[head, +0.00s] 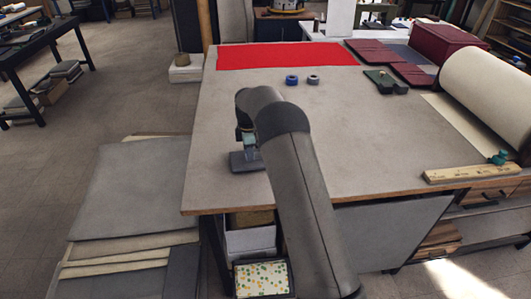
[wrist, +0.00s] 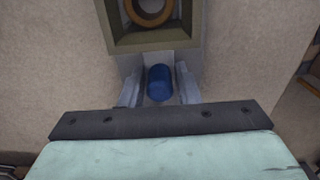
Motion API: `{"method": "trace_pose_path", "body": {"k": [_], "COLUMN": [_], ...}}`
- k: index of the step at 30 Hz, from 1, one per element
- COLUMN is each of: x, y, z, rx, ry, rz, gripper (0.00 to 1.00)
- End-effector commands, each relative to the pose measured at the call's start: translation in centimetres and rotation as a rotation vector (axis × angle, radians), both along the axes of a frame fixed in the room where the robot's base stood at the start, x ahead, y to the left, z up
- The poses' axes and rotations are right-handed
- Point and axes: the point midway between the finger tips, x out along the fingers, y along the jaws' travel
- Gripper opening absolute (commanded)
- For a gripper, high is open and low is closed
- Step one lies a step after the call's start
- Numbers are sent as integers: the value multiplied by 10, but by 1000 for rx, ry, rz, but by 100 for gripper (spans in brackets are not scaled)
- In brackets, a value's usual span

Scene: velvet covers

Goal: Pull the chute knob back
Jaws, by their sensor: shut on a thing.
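The chute knob (wrist: 160,83) is a small blue cylinder in the wrist view, in front of a square olive-grey housing (wrist: 117,30) with a brown ring (wrist: 150,12) in its opening. My gripper (wrist: 159,84) has one pale finger on each side of the knob and is shut on it. In the head view my arm covers the knob and most of that area. A dark grey flat piece (head: 245,161) shows beside my arm near the table's left front; I cannot tell how it joins the housing.
The table (head: 210,150) has bare room around the arm. A cream roll (head: 485,95) and a wooden ruler (head: 470,173) are at right.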

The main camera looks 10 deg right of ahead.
Motion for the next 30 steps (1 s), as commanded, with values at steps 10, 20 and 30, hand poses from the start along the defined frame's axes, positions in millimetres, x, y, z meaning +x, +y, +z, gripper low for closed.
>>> {"method": "trace_pose_path", "body": {"k": [10, 20, 30], "x": [1, 2, 4], "y": [19, 35, 51], "z": [0, 1, 1], "rx": [1, 1, 2], "ry": [-1, -1, -2], "rz": [2, 1, 0], "gripper": [16, 16, 16]}}
